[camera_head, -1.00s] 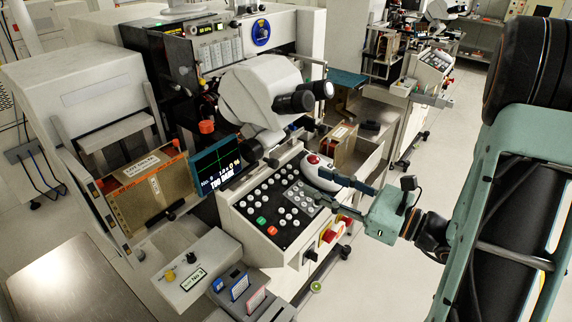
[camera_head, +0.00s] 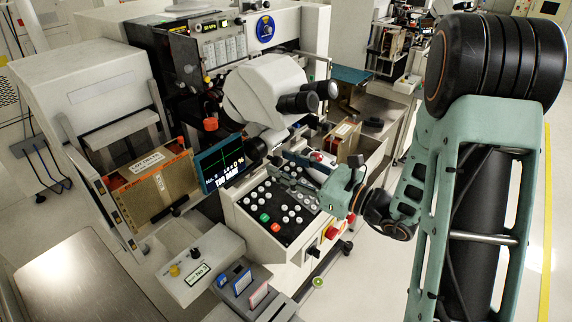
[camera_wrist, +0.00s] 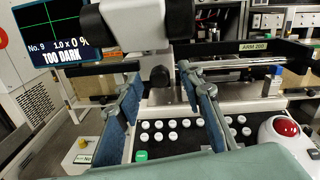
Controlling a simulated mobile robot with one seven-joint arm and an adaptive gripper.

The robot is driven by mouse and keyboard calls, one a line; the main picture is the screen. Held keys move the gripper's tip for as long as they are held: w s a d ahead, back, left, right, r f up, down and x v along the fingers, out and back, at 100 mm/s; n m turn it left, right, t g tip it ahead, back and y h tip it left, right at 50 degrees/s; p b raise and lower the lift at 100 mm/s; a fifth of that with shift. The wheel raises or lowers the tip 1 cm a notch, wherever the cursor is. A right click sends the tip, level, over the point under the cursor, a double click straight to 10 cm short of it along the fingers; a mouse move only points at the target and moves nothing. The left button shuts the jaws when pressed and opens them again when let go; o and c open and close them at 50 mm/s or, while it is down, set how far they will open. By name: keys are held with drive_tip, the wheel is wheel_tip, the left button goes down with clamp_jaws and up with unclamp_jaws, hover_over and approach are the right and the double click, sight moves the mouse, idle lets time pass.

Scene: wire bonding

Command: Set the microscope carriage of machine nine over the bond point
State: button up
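Machine nine's screen (camera_head: 221,163) shows a green cross on dark blue; in the wrist view the screen (camera_wrist: 55,32) reads "No. 9", "1.0x", "0 %" and "TOO DARK". The white microscope (camera_head: 258,92) with black eyepieces stands above the button panel (camera_head: 262,207). In the wrist view its lower part is above centre, with a round black knob (camera_wrist: 160,76) below it. My gripper (camera_head: 283,167) reaches over the panel from the right. In the wrist view my gripper (camera_wrist: 160,72) is open, its blue-padded fingers apart with the knob seen between them. I cannot tell any contact. The bond point is hidden.
A white trackball unit with a red ball (camera_wrist: 286,126) sits right of the buttons. An orange-framed magazine (camera_head: 160,185) stands left of the screen. A control box (camera_head: 197,262) and card holders (camera_head: 245,287) are in front. A bare metal table (camera_head: 75,285) is at lower left.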

clamp_jaws()
drive_tip(key=w+d+b, duration=0.1)
drive_tip(key=w+d, duration=0.6)
drive_tip(key=w, duration=0.3)
drive_tip(key=shift+d+b, duration=0.4)
unclamp_jaws()
drive_tip(key=shift+s, duration=0.1)
